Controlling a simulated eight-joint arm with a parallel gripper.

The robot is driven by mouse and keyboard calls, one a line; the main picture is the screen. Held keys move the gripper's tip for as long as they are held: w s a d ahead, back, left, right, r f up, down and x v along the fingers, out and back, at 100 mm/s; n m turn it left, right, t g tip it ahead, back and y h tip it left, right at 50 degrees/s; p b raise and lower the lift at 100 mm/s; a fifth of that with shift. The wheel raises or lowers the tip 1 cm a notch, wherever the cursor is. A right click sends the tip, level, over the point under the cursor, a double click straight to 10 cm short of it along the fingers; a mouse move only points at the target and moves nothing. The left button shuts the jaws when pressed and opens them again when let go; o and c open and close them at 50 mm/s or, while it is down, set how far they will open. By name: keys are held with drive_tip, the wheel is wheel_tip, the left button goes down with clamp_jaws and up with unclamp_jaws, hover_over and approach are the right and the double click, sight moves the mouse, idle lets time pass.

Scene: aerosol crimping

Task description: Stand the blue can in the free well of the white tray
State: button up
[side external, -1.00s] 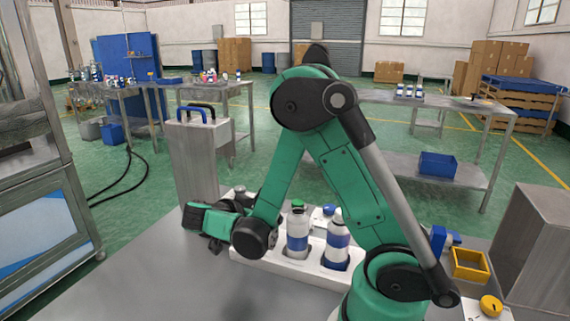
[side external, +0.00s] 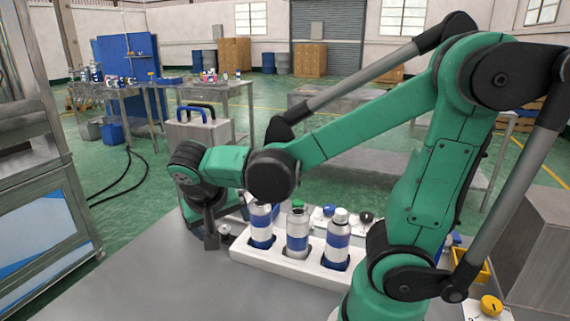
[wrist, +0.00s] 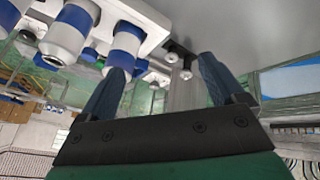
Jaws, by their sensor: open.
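The white tray (side external: 285,269) lies on the grey bench. A white can with a blue band (side external: 262,229) stands upright in its left well, its top partly behind my arm. A green-capped can (side external: 298,236) stands in the middle well, and another blue-banded can (side external: 337,242) in the right well. My gripper (side external: 212,241) points down beyond the tray's left end, apart from the cans. In the wrist view, my gripper (wrist: 162,66) is open with nothing between its fingers. The nearest blue-banded can (wrist: 125,46) is beside one finger, with a gap I cannot judge.
Small dark and silver fittings (side external: 226,235) stand beside the tray's left end. A yellow bin (side external: 487,272) and a yellow round button (side external: 491,305) are at the right. A grey box (side external: 540,250) stands at the far right. The bench front left is clear.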

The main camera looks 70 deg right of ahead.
drive_tip(key=shift+s+a+r+n+t+y, duration=0.1)
drive_tip(key=shift+a+r+n+t+y, duration=0.15)
drive_tip(key=shift+a+n+t+y, duration=0.9)
drive_tip(key=shift+s+a+r+n+t+y, duration=0.2)
drive_tip(key=shift+n+t+y, duration=0.55)
drive_tip(key=shift+n, duration=1.05)
drive_tip(key=shift+s+a+r+n+t+y, duration=0.1)
drive_tip(key=shift+a+r+n+t+y, duration=0.2)
drive_tip(key=shift+a+n+t+y, duration=0.9)
drive_tip(key=shift+d+n+g, duration=0.25)
drive_tip(key=shift+d+g, duration=0.15)
drive_tip(key=shift+d, duration=0.1)
